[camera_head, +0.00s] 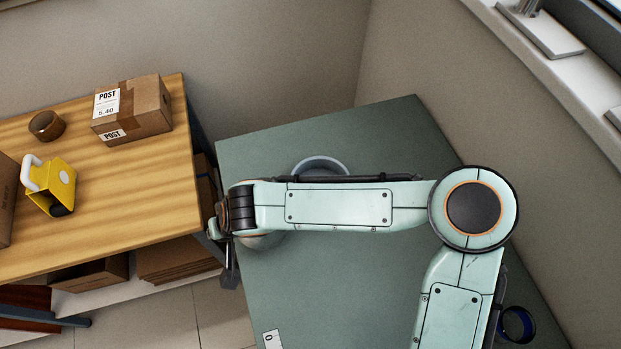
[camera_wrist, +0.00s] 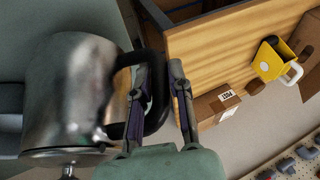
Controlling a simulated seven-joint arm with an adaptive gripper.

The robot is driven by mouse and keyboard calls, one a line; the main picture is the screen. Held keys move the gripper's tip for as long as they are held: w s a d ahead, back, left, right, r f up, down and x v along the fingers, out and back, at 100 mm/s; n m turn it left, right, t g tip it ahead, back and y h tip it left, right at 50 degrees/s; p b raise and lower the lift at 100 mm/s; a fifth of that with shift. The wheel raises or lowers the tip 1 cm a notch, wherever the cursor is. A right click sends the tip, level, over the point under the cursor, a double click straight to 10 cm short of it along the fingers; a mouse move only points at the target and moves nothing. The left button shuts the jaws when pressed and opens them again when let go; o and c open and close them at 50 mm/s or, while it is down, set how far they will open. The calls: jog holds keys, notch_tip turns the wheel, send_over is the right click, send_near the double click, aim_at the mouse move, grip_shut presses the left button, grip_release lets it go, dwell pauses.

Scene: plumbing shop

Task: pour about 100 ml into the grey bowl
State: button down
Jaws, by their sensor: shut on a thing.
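A shiny metal pot (camera_wrist: 70,95) with a black loop handle (camera_wrist: 163,100) fills the left of the wrist view. My gripper (camera_wrist: 160,95) is shut on this handle, one finger on each side of its outer part. In the head view only a small part of the pot (camera_head: 262,242) shows below my arm, and my gripper (camera_head: 226,243) is at the table's left edge. A round grey bowl (camera_head: 320,162) stands on the green table, behind my arm; only its far rim shows. The inside of the bowl, the pot's contents and its exact tilt are hidden.
The green table (camera_head: 340,290) is bare in front of my arm apart from a small label. To the left, a wooden bench (camera_head: 140,200) holds a parcel (camera_head: 133,112), a brown tape roll (camera_head: 47,125) and a yellow tool (camera_head: 50,187). A dark blue ring (camera_head: 516,324) lies at the right.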

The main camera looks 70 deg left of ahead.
jog(key=shift+w+a+r+g, duration=0.3)
jog(key=shift+w+r+g, duration=0.3)
jog(key=shift+w+r, duration=0.1)
jog(key=w+r+g, duration=0.1)
jog(key=r, duration=0.1)
jog(key=w+r+g, duration=0.1)
jog(key=r, duration=0.1)
jog(key=w+a+r+m, duration=0.1)
jog(key=shift+w+r+g+h, duration=0.25)
jog(key=shift+r+g+h, duration=0.15)
jog(key=shift+w+a+r+m+g+h+b, duration=0.3)
jog(key=shift+w+r+g, duration=0.3)
jog(key=shift+w+g, duration=0.2)
jog(key=shift+w+a+r+g, duration=0.25)
jog(key=shift+w+g, duration=0.3)
jog(key=shift+g, duration=0.15)
jog(key=shift+w+g+b, duration=0.25)
jog(key=shift+g+b, duration=0.05)
jog(key=shift+b, duration=0.05)
jog(key=shift+w+a+r+m+g+b, duration=0.2)
jog(key=shift+w+m+g+b, duration=0.2)
jog(key=shift+w+g+b, duration=0.15)
jog(key=shift+w+a+r+g+h+b, duration=0.3)
jog(key=shift+w+r+g+h, duration=0.15)
jog(key=shift+w+g, duration=0.15)
jog(key=shift+w+r+b, duration=0.2)
jog(key=shift+w+b, duration=0.05)
jog(key=shift+b, duration=0.15)
